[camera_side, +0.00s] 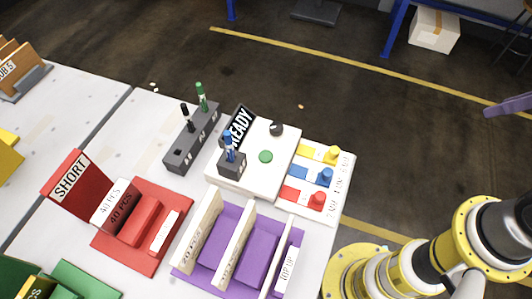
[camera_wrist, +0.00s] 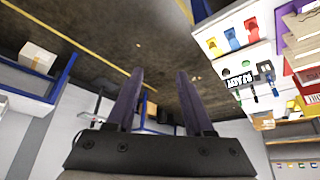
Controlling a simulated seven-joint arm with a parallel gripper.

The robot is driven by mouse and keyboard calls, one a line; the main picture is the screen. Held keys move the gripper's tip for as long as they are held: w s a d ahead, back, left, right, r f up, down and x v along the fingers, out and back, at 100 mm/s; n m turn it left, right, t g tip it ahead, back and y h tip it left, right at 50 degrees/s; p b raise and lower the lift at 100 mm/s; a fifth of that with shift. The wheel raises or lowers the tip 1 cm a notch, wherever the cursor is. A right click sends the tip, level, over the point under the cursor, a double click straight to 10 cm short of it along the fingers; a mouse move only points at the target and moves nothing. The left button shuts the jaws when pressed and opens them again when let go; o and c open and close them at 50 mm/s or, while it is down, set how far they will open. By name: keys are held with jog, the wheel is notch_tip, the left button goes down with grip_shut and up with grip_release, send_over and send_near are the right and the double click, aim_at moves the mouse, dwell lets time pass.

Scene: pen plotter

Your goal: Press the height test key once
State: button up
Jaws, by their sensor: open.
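A white plotter box (camera_side: 240,182) stands on the bench with a black READY sign (camera_side: 237,130). On its top are a round green button (camera_side: 265,157), a dark knob (camera_side: 276,129) and a dark carriage (camera_side: 231,165) with a blue pen (camera_side: 228,145). No label reading height test is legible, so I cannot tell which control is that key. My gripper shows in the wrist view (camera_wrist: 160,75) with two purple fingers apart and nothing between them. In the side view only a purple finger (camera_side: 508,105) shows at the right edge, well away from the plotter.
A white panel with yellow, blue (camera_side: 325,177) and red blocks adjoins the plotter's right side. A dark rack (camera_side: 180,155) holds black and green pens on the left. Red SHORT (camera_side: 113,240) and purple (camera_side: 210,255) trays stand in front. Open floor lies beyond the bench.

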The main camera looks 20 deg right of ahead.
grip_shut()
dwell(0.3)
dwell(1.6)
